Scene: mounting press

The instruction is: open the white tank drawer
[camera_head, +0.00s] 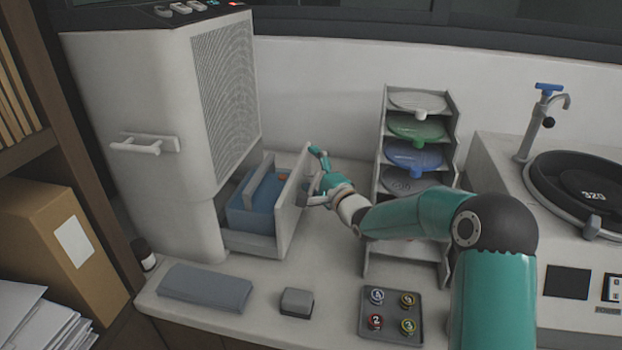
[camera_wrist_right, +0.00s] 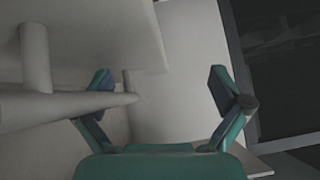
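The white tank drawer (camera_head: 292,205) stands pulled out from the lower part of the tall white machine (camera_head: 150,90), with a blue tank (camera_head: 250,218) showing inside it. My right gripper (camera_head: 318,178) is at the drawer's outer front face, beside its handle. In the right wrist view, the drawer's handle bar (camera_wrist_right: 60,106) comes in from the left and crosses one finger of my right gripper (camera_wrist_right: 162,92). The fingers are wide apart, with the bar's end between them and not clamped. Whether a finger touches the bar is unclear. My left gripper is out of view.
A rack of colored discs (camera_head: 418,128) stands close behind my right arm. A grinder (camera_head: 585,190) is on the right. A grey folded cloth (camera_head: 205,287), a small grey block (camera_head: 297,302) and a tray of round tokens (camera_head: 391,338) lie in front.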

